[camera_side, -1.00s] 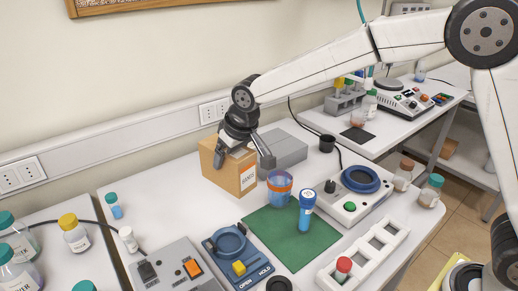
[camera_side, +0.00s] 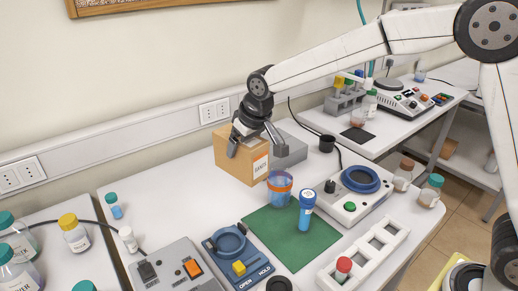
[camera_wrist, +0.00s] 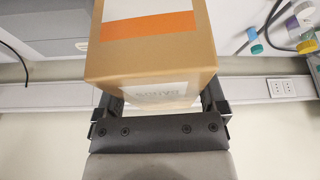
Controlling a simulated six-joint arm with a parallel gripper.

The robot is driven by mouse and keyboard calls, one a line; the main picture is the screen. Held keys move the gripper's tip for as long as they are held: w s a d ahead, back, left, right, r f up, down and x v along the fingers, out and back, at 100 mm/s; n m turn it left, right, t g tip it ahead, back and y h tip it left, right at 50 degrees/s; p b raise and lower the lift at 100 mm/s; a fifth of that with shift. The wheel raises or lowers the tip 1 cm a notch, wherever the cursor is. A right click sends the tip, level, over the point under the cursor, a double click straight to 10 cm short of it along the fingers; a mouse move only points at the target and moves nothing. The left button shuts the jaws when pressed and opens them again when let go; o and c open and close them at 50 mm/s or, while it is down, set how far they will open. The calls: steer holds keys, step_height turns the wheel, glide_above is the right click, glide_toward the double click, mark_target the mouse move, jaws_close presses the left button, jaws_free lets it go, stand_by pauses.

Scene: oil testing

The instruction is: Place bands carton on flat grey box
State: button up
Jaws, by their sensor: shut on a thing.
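The bands carton (camera_side: 241,156), a tan box with a white label and orange stripe, is in my gripper (camera_side: 254,149) near the wall in the side view. The fingers are shut on its two sides. In the wrist view the carton (camera_wrist: 150,60) fills the middle between the fingers (camera_wrist: 160,110). It looks held above the table beside the flat grey box (camera_side: 291,150), which lies just to its right and behind it. The carton hides the left part of the grey box. The gap under the carton cannot be judged exactly.
The table's left rear is clear.

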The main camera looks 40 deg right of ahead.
steer(key=s+d+r+m, duration=0.1)
steer(key=d+r, duration=0.1)
steer(key=d, duration=0.7)
steer(key=s+d+r+m, duration=0.1)
steer(key=d+r, duration=0.2)
steer(key=d, duration=0.5)
steer(key=w+d+f, duration=0.2)
steer(key=w+f, duration=0.7)
steer(key=w, duration=0.4)
steer(key=shift+w+f+h, duration=0.25)
steer(key=shift+f+h, duration=0.05)
steer(key=shift+h, duration=0.1)
steer(key=shift+d, duration=0.1)
steer(key=shift+w+f, duration=0.15)
steer(key=shift+f, duration=0.8)
steer(key=shift+w+f, duration=0.1)
steer(key=shift+f, duration=0.8)
steer(key=shift+f, duration=0.15)
